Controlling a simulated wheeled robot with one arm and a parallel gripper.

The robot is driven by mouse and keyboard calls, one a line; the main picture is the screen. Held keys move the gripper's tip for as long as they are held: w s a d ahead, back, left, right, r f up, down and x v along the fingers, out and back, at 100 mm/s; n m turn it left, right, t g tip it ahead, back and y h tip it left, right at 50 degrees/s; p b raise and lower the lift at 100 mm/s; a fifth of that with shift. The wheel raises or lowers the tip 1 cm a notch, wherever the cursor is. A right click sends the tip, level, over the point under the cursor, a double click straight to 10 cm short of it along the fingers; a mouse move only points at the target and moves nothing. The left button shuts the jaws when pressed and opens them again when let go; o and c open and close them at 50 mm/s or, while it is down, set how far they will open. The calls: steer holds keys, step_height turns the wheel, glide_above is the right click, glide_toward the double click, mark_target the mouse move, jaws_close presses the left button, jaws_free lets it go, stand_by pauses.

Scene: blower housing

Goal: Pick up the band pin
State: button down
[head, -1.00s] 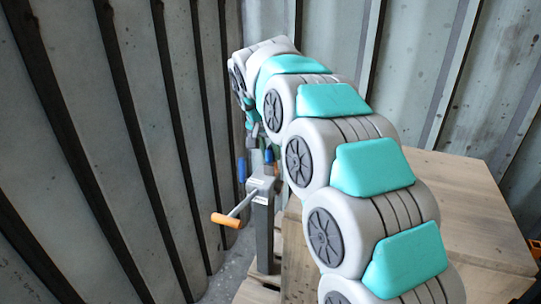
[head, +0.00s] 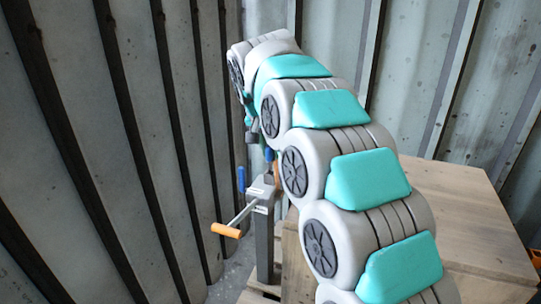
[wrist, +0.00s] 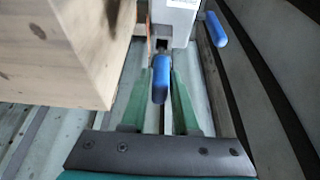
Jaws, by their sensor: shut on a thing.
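The band pin, with a blue handle, shows between my fingers in the wrist view (wrist: 160,80) and just below the end of my arm in the head view (head: 268,154). My gripper (wrist: 161,74) is shut on this blue handle, with one green finger on each side. The grey housing (head: 262,190) stands upright on a post, and its grey body (wrist: 174,20) lies just beyond the fingertips. The pin's lower end is hidden, so I cannot tell whether it is still in the housing.
A second blue handle (head: 241,179) stands at the housing's left. An orange-handled crank (head: 226,230) sticks out to the left. A wooden crate (head: 450,195) stands close on the right; its side (wrist: 60,50) is near my fingers. A corrugated metal wall (head: 110,150) is at the left.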

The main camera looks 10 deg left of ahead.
steer(key=s+r, duration=0.1)
steer(key=s, duration=1.5)
steer(key=shift+d+r, duration=0.2)
steer(key=shift+d, duration=0.15)
stand_by(0.3)
